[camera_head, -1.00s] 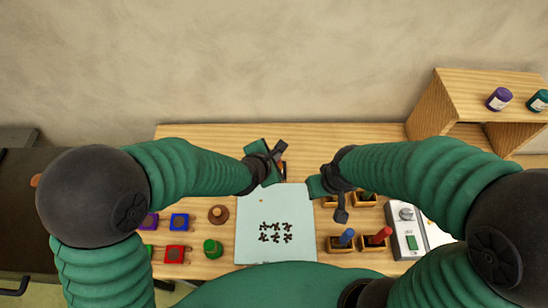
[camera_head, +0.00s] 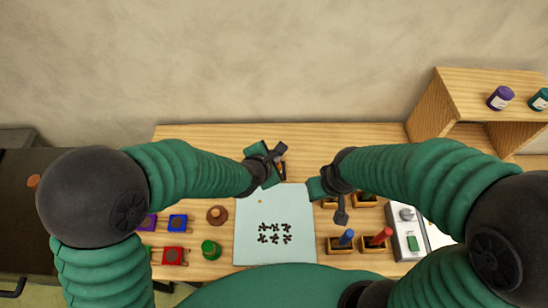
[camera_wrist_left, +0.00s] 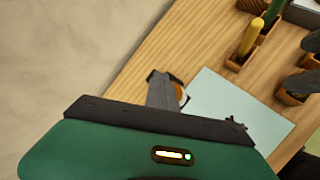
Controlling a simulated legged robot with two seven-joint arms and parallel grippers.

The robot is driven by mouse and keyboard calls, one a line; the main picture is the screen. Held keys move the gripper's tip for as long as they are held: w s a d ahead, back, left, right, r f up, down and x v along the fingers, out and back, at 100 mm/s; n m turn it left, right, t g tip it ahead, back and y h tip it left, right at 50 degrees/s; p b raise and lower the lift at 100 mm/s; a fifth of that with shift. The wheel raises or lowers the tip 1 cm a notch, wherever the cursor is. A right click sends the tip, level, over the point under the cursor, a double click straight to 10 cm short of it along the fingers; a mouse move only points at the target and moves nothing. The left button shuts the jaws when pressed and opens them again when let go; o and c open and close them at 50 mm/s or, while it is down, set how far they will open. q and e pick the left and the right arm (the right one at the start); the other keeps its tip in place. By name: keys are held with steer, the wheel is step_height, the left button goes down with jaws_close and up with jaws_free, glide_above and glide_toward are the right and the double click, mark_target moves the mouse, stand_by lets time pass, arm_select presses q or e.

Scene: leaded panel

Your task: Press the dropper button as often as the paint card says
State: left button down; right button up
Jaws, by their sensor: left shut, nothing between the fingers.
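A light grey box with a green button (camera_head: 413,243) and a round knob (camera_head: 406,214) stands at the right of the table; I cannot tell whether it is the dropper. A white sheet (camera_head: 437,235), mostly hidden by my right arm, lies beside it; no writing on it is readable. My left gripper (camera_head: 279,155) is shut and empty over the far edge of the pale blue mat, well left of the box. Its finger (camera_wrist_left: 163,91) in the left wrist view partly covers a small orange-and-dark thing (camera_wrist_left: 182,94). My right gripper (camera_head: 340,210) hangs right of the mat; its jaw state is unclear.
The pale blue mat (camera_head: 250,245) carries several dark pieces. Wooden holders with blue (camera_head: 347,237) and red (camera_head: 380,236) handles stand right of it. Coloured blocks, a brown disc (camera_head: 217,215) and a green cylinder (camera_head: 211,249) stand left. A raised shelf (camera_head: 490,82) holds jars.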

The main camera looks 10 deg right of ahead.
arm_select(q)
steer(key=shift+f, duration=0.3)
steer(key=shift+r, duration=0.15)
stand_by(0.3)
steer(key=shift+a+r+p, duration=0.2)
steer(key=shift+r+p, duration=0.45)
steer(key=shift+r, duration=0.3)
steer(key=shift+a+r, duration=0.2)
steer(key=shift+r, duration=0.15)
steer(key=shift+r, duration=0.1)
step_height(320, 180, up, 5)
steer(key=p, duration=0.4)
